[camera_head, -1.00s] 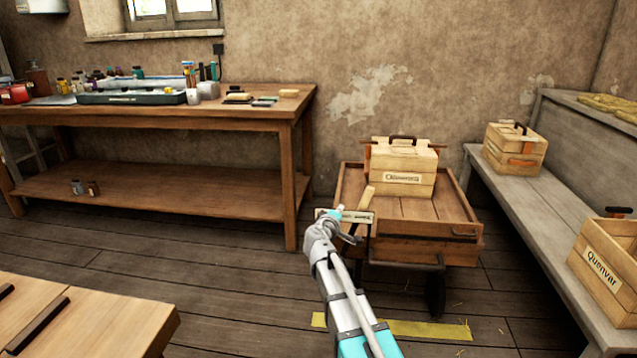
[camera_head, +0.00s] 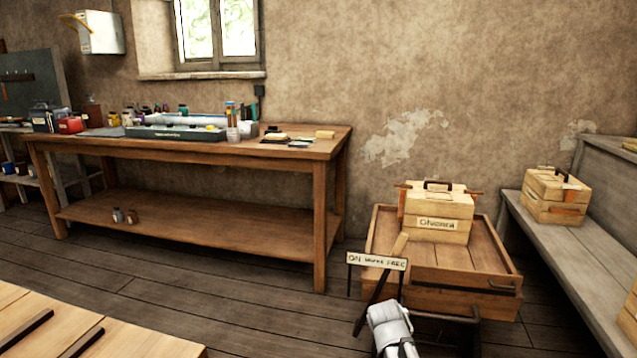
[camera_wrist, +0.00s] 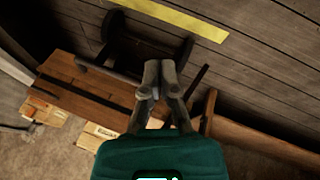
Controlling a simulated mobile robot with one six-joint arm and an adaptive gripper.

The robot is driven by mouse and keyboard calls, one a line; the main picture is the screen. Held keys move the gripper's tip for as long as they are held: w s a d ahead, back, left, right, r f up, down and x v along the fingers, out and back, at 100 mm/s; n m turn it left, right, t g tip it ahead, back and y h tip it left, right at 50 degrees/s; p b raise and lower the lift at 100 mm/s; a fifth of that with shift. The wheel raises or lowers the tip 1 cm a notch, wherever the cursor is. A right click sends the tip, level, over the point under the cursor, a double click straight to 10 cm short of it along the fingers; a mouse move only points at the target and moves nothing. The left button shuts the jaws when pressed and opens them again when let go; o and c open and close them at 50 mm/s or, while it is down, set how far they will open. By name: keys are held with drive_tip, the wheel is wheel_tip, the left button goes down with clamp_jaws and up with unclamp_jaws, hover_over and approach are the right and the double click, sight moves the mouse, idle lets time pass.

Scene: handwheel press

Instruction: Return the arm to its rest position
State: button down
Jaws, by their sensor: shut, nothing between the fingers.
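My gripper (camera_wrist: 158,88) shows in the wrist view with its two grey fingers together and nothing between them. It hangs over the dark plank floor beside the wooden cart (camera_wrist: 80,92). In the head view only a grey and white part of my arm shows at the bottom edge, in front of the cart (camera_head: 452,302), and the fingers are out of sight there.
The cart carries a labelled wooden box (camera_head: 438,207) and has a small sign (camera_head: 377,261) at its left front corner. A grey bench (camera_head: 570,245) with another box (camera_head: 552,195) stands at right. A long workbench (camera_head: 180,150) stands at left. Plank floor (camera_head: 230,270) lies clear between.

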drive_tip(key=s+a+g+y, duration=0.3)
drive_tip(key=s+a+y, duration=0.1)
drive_tip(key=s, duration=0.5)
wheel_tip(320, 180, up, 37)
drive_tip(key=p, duration=3.8)
drive_tip(key=shift+w+a+f, duration=0.15)
drive_tip(key=shift+w+f, duration=0.05)
drive_tip(key=shift+w, duration=0.05)
